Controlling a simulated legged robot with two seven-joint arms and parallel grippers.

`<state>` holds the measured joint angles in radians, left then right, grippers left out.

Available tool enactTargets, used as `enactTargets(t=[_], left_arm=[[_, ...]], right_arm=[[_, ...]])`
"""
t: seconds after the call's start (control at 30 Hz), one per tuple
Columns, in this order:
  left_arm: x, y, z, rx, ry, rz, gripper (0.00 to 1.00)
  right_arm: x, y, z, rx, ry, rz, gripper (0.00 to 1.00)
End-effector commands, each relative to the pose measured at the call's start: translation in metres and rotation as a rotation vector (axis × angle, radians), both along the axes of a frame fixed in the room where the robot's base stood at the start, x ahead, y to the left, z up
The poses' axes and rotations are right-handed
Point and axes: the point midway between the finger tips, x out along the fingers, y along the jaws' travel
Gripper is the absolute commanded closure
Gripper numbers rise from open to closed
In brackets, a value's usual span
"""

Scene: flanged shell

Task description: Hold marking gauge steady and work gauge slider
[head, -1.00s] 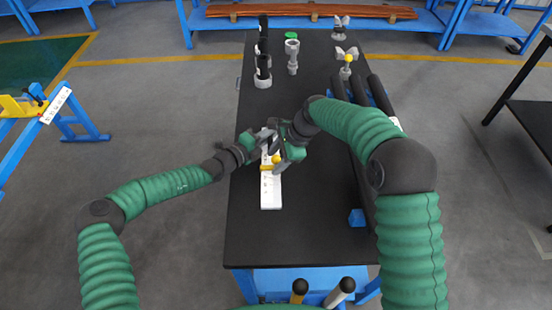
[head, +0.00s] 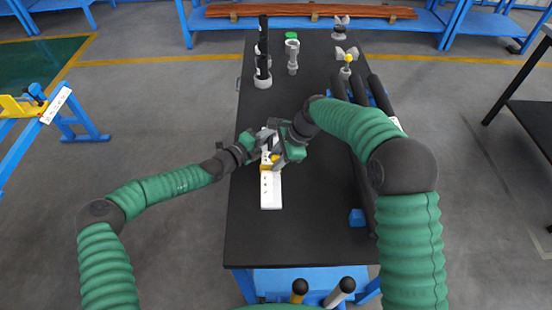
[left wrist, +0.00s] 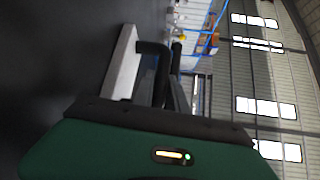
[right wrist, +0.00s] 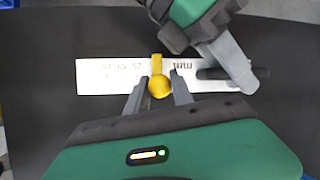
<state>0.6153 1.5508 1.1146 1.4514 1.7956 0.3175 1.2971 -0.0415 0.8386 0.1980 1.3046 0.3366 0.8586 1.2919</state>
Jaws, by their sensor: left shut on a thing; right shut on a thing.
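The marking gauge is a flat white bar with dark markings (head: 271,195), lying lengthwise on the black table. Its yellow gauge slider (right wrist: 157,64) sits across the bar and has a round yellow knob. In the right wrist view my right gripper (right wrist: 159,88) has its grey fingers on both sides of the knob, shut on it. My left gripper (right wrist: 232,74) is shut on the gauge at its far end, beyond the slider. In the left wrist view the white bar (left wrist: 122,62) runs beside the dark fingers. In the head view the grippers partly hide the gauge's far half.
Black cylinders on a blue rack (head: 357,92) stand along the table's right side. A small blue block (head: 357,217) lies near the right edge. Grey fittings (head: 292,60) and black-topped posts (head: 263,75) stand at the back. The near left of the table is clear.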

Motion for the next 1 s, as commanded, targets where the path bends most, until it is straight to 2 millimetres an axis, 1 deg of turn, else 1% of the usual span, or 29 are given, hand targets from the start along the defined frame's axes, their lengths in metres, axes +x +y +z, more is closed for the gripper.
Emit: enactTargets(t=[0.77, 0.87, 0.97, 1.0], left_arm=[[-0.001, -0.001, 0.001, -0.001, 0.0, -0.002, 1.0], [-0.001, -0.001, 0.001, -0.001, 0.0, -0.002, 1.0], [0.0, -0.001, 0.001, -0.001, -0.001, -0.001, 1.0], [0.0, -0.001, 0.0, -0.001, -0.001, -0.001, 1.0]], right_arm=[[0.002, -0.001, 0.002, 0.0, -0.007, -0.003, 1.0], [-0.003, 0.0, 0.002, 0.001, -0.007, -0.002, 1.0], [-0.02, 0.0, 0.003, 0.001, -0.004, -0.001, 1.0], [-0.028, 0.0, 0.003, 0.002, -0.003, -0.001, 1.0]])
